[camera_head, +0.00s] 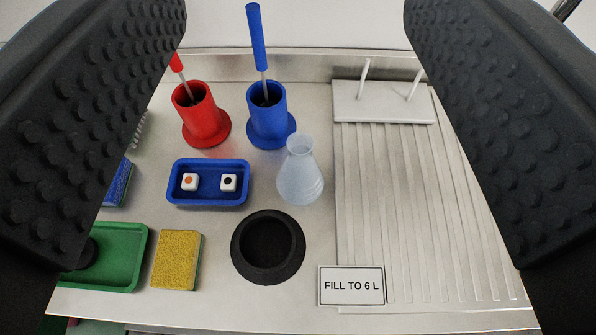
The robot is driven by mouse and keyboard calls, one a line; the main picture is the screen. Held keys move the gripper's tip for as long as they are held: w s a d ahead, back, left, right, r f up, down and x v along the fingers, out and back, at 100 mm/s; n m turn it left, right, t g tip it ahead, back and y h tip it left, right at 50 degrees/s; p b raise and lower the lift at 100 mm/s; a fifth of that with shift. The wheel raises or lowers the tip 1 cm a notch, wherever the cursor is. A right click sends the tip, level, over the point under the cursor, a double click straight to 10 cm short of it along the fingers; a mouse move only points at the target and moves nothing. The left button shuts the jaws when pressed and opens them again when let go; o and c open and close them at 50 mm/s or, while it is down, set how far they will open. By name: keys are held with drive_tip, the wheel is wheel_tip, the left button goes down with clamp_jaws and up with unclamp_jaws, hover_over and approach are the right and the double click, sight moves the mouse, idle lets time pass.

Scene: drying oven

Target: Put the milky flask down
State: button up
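The milky flask (300,178) is a pale, translucent conical flask. It stands upright on the metal worktop, right of the blue tray and left of the ribbed drainboard. My gripper (298,150) shows as two black, studded fingers at the left and right picture edges. They are wide apart, with nothing between them touching. The flask stands clear of both fingers, beyond them. No part of the flask is hidden.
A black ring-shaped holder (267,248) sits in front of the flask. Behind are a red holder (202,115) and a blue holder (268,115) with tools. The blue tray (208,203) holds two cubes. A yellow sponge (177,260), green tray (128,270), drainboard (400,200) and sign (352,286) are around.

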wheel_tip(320, 180, down, 15)
drive_tip(key=w+b, duration=0.2)
drive_tip(key=b, duration=0.7)
approach(300, 159)
drive_tip(key=shift+h, duration=0.3)
drive_tip(key=w+p, duration=0.2)
drive_tip(key=p, duration=0.1)
drive_tip(key=w+f+p, duration=0.1)
drive_tip(key=w+p, duration=0.1)
drive_tip(key=p, duration=0.2)
drive_tip(key=w+f+p, duration=0.1)
drive_tip(key=w+p, duration=0.1)
drive_tip(key=p, duration=0.2)
drive_tip(key=shift+a, duration=0.35)
drive_tip(key=shift+w+d+f+b, duration=0.1)
drive_tip(key=shift+w+b, duration=0.25)
drive_tip(key=shift+w, duration=1.05)
drive_tip(key=shift+w+d+f+b, duration=0.1)
drive_tip(key=shift+w+b, duration=0.25)
drive_tip(key=shift+w, duration=1.05)
clamp_jaws()
drive_tip(key=shift+r, duration=0.15)
